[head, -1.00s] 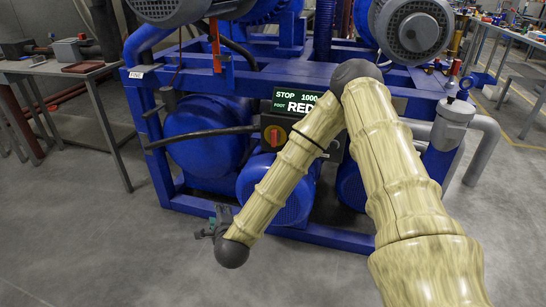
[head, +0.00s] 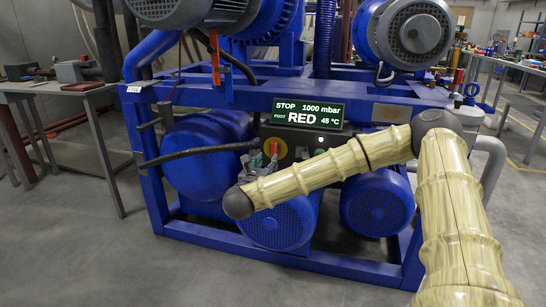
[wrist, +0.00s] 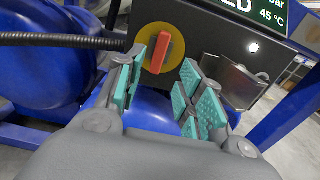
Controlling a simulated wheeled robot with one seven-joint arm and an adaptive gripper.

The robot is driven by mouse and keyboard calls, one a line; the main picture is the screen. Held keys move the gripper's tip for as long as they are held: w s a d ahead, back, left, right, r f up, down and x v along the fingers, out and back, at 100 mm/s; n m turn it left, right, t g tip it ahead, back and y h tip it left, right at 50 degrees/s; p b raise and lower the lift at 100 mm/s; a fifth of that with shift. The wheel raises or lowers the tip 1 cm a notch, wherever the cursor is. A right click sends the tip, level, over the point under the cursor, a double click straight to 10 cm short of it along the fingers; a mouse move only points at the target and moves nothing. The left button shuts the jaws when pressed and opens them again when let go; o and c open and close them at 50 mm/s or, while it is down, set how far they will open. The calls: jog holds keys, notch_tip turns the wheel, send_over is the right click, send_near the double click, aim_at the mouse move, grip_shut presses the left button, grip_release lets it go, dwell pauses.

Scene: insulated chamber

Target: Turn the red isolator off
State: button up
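The red isolator handle (wrist: 159,52) stands on a round yellow plate (wrist: 147,38) on the dark control box, long side near upright and slightly tilted in the wrist view. In the head view the handle (head: 274,147) shows just behind my gripper (head: 262,162), which partly covers the plate. My gripper (wrist: 163,80) is open in the wrist view, teal pads apart with nothing between them. The handle lies ahead of the gap, nearer the left finger's tip. I cannot tell whether they touch.
A dark hose (wrist: 60,40) runs left of the plate. A metal plate-like part (wrist: 232,82) sits right of my fingers. The blue frame (head: 300,258) surrounds the pumps.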

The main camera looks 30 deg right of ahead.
aim_at(273, 153)
jog(key=b+x, duration=0.1)
jog(key=x, duration=0.7)
jog(key=shift+w, duration=0.1)
grip_shut()
